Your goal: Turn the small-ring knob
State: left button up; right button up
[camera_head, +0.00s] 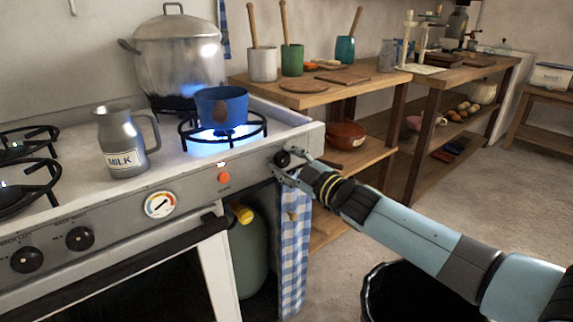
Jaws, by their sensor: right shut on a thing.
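The white stove has a grey front panel (199,189) with black knobs. The small-ring knob (282,158) is at the panel's right end. My right gripper (285,164) reaches in from the right and is shut on this knob; its fingers hide part of it. A blue flame (221,133) burns on the small ring, under a blue pot (222,107) with a brown patch. My left gripper is not in view.
A milk jug (121,143) and a large lidded pot (178,62) stand on the stove. Two more knobs (80,238), a dial (160,204) and an orange button (224,177) share the panel. A checked towel (293,240) hangs below my gripper. A wooden shelf (330,92) stands behind.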

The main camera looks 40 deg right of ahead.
jog(key=shift+n, duration=0.9)
jog(key=o, duration=1.1)
jog(key=shift+o, duration=0.2)
jog(key=shift+s, duration=0.1)
jog(key=s, duration=1.1)
jog(key=shift+s+d, duration=0.4)
jog(key=shift+d, duration=0.05)
